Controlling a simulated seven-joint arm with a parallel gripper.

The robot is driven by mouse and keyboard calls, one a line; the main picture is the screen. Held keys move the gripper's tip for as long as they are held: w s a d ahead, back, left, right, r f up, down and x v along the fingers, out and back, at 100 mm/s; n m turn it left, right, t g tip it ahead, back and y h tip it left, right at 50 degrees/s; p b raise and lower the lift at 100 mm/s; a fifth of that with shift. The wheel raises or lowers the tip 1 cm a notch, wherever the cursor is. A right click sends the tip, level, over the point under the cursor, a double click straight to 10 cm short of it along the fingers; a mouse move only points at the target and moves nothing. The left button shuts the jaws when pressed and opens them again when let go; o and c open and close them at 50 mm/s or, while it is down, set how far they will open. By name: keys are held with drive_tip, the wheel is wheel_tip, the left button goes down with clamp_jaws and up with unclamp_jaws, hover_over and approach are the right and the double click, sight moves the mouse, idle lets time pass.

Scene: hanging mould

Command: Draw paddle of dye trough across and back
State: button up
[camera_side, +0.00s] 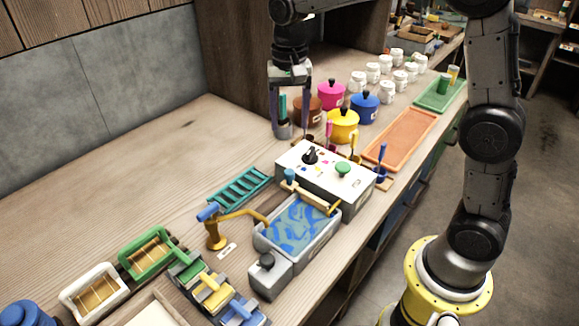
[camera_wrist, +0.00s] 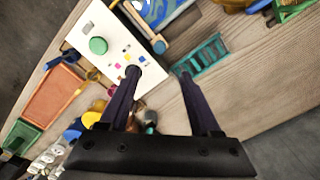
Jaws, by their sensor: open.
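The dye trough (camera_side: 322,232) is a grey tray of blue swirled liquid near the middle of the bench; part of it shows at the top of the wrist view (camera_wrist: 146,21). The paddle (camera_side: 312,196) is a wooden bar lying across the trough's far end, beside the white box. Its blue knob is at the bar's left end, and it also shows in the wrist view (camera_wrist: 159,47). My gripper (camera_side: 289,122) is open and points down beyond the white box, apart from the paddle. Its two dark fingers (camera_wrist: 158,72) have nothing held between them.
The white box (camera_side: 322,182) with a black knob and green button stands between my gripper and the trough. A teal rack (camera_side: 240,187) lies left of it. A grey cup (camera_side: 283,131) and coloured pots (camera_side: 343,126) stand near my gripper.

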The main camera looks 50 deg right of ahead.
sight(290, 171)
wheel_tip(290, 171, down, 14)
drive_tip(key=shift+r, duration=0.1)
idle(0.5)
clamp_jaws()
idle(1.3)
